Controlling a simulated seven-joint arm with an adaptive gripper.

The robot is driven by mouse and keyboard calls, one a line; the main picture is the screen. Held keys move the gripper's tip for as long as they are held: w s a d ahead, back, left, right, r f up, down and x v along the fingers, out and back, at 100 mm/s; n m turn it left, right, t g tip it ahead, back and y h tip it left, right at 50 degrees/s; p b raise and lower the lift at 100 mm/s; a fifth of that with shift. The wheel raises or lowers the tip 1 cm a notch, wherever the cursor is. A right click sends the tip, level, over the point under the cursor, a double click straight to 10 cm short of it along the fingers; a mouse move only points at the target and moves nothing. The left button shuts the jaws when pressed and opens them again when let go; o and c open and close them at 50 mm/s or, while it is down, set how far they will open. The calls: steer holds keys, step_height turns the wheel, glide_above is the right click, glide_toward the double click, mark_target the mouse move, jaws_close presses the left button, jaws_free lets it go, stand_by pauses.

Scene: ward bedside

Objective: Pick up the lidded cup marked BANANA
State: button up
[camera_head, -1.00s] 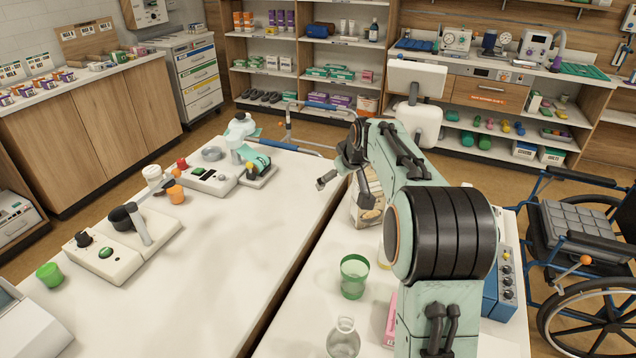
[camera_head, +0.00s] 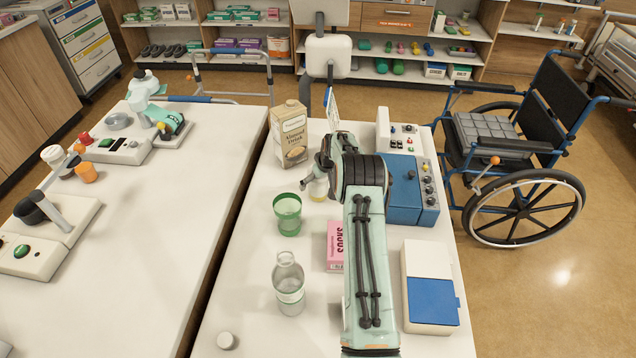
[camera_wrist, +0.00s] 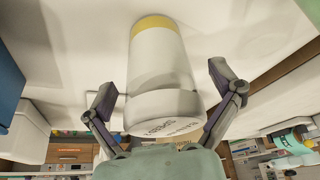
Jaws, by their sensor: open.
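A lidded cup (camera_wrist: 158,65), pale with a yellow band, stands between the two fingers of my gripper (camera_wrist: 165,100) in the wrist view. The view is upside down, with the lid nearest me. Dark lettering on the lid is inverted and too small to read surely. The fingers are spread wide, one on each side, with gaps to the cup. In the head view the cup (camera_head: 317,188) shows as a small yellowish shape, partly hidden by my gripper (camera_head: 316,172), beside the carton.
An almond drink carton (camera_head: 290,135) stands behind the cup. A green tumbler (camera_head: 288,214), clear bottle (camera_head: 289,285) and pink box (camera_head: 335,245) stand nearer. A blue device (camera_head: 405,190) is to the right. The left table (camera_head: 190,210) has bare space.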

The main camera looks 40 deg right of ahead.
steer(key=c, duration=1.3)
steer(key=shift+r, duration=0.1)
